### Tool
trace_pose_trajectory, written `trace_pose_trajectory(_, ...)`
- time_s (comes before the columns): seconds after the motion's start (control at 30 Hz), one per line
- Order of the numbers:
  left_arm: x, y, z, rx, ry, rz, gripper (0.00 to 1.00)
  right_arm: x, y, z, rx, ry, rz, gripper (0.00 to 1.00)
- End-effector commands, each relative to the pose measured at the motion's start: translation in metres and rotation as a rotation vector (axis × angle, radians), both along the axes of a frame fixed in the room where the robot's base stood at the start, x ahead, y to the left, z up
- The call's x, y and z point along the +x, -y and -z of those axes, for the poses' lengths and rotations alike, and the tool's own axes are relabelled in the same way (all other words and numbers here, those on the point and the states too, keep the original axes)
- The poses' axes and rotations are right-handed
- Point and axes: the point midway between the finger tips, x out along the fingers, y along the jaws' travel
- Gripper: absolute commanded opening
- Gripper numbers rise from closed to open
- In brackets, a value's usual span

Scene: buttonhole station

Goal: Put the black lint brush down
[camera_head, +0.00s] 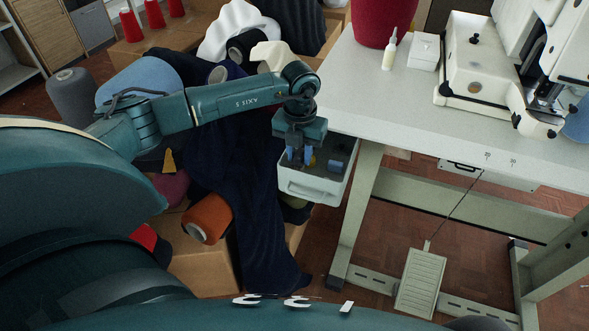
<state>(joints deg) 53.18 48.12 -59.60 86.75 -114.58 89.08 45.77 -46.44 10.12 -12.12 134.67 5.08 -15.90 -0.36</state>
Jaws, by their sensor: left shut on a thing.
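My left gripper (299,156) points down over an open white drawer-like tray (312,190) at the left end of the table. Its blue fingertips are at or just above the tray's opening. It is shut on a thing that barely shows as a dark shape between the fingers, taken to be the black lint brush. The brush's outline is hidden by the fingers and the dark tray inside. I cannot tell whether it touches the tray floor. My right gripper is not in view.
The white table (400,115) carries a sewing machine (480,70), a small white box (424,50), a bottle (389,52) and a red cone (383,20). Dark cloth (240,190) and yarn cones, one orange (208,217), crowd the left. A pedal (420,280) lies below.

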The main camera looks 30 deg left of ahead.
Motion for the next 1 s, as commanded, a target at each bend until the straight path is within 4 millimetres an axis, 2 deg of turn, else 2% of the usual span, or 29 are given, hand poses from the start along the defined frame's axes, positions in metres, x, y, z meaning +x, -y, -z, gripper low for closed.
trace_pose_trajectory(0.03,0.000,0.000,0.009,0.001,-0.001,0.000,0.00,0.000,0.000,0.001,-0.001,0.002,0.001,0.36)
trace_pose_trajectory(0.17,0.000,0.000,0.021,0.001,-0.002,0.001,0.00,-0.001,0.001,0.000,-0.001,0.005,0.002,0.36)
trace_pose_trajectory(0.43,0.000,0.000,0.061,0.000,-0.001,0.000,0.00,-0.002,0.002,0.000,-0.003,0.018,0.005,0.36)
trace_pose_trajectory(0.83,0.000,0.000,0.068,0.001,0.000,0.001,0.00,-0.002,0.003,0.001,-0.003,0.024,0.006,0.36)
trace_pose_trajectory(0.87,0.000,0.000,0.068,0.001,0.000,0.001,0.27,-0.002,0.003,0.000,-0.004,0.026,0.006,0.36)
trace_pose_trajectory(0.97,0.000,0.000,0.067,0.001,0.000,0.001,0.35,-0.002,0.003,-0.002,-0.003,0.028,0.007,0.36)
trace_pose_trajectory(1.0,0.000,0.000,0.067,0.001,0.000,0.002,0.36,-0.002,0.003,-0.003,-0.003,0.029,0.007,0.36)
